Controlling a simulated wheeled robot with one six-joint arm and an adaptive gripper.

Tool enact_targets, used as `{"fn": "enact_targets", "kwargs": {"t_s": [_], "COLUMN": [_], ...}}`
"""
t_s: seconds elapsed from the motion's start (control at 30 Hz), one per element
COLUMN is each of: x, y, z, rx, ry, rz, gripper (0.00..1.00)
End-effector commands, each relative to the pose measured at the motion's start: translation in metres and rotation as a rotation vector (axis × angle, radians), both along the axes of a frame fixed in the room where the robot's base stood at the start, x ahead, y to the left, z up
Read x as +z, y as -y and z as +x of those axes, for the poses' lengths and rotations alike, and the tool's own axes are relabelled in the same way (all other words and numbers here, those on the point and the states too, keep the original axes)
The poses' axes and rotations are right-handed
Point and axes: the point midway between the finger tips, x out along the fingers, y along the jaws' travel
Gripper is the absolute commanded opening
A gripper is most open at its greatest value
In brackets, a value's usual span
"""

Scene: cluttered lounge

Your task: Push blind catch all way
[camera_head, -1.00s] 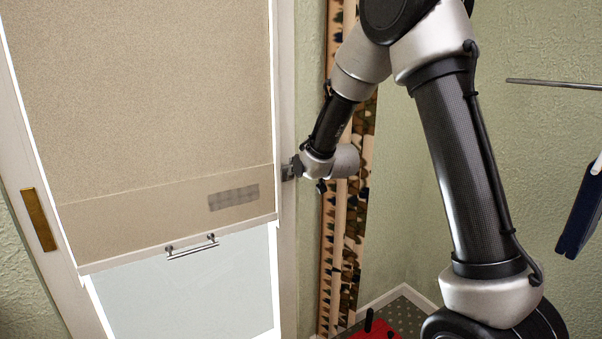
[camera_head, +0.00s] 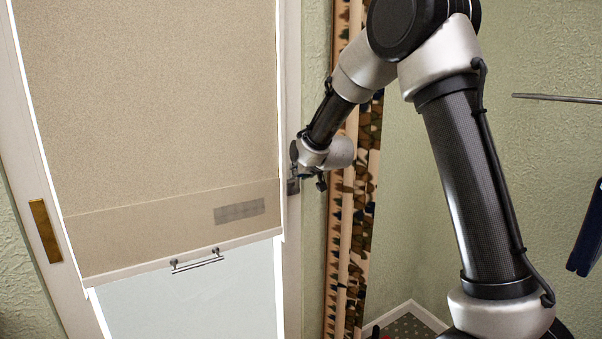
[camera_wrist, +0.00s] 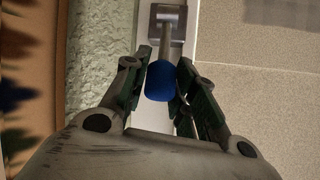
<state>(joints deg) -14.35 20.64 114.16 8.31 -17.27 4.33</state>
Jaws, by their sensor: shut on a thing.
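The blind catch shows in the wrist view as a grey metal plate with a short lever (camera_wrist: 168,26) ending in a blue knob (camera_wrist: 160,82). In the head view its grey plate (camera_head: 293,187) sits on the white frame at the blind's right edge. My gripper (camera_wrist: 163,62) is shut on the blue knob, one finger on each side. In the head view my gripper (camera_head: 295,168) is small and dark, just above the plate, and hides the knob. The beige blind (camera_head: 150,120) hangs partly down over the pane, with a metal handle (camera_head: 197,261) at its lower edge.
A patterned curtain (camera_head: 366,215) hangs close to the right of the catch, behind my wrist. A brass plate (camera_head: 45,230) is on the left frame. A thin rod (camera_head: 555,98) and a dark blue object (camera_head: 588,230) are at the far right.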

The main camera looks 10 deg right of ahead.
Motion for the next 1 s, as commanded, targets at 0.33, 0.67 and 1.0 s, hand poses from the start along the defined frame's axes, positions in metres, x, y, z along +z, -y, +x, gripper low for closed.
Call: {"fn": "enact_targets", "kwargs": {"t_s": [0.33, 0.67, 1.0], "x": [0.004, 0.002, 0.025], "y": [-0.002, -0.001, 0.007], "z": [0.002, 0.0, -0.04], "rx": [0.003, 0.002, 0.002], "ry": [0.01, 0.004, 0.007], "rz": [0.001, 0.001, 0.0], "gripper": [0.38, 0.47, 0.47]}}
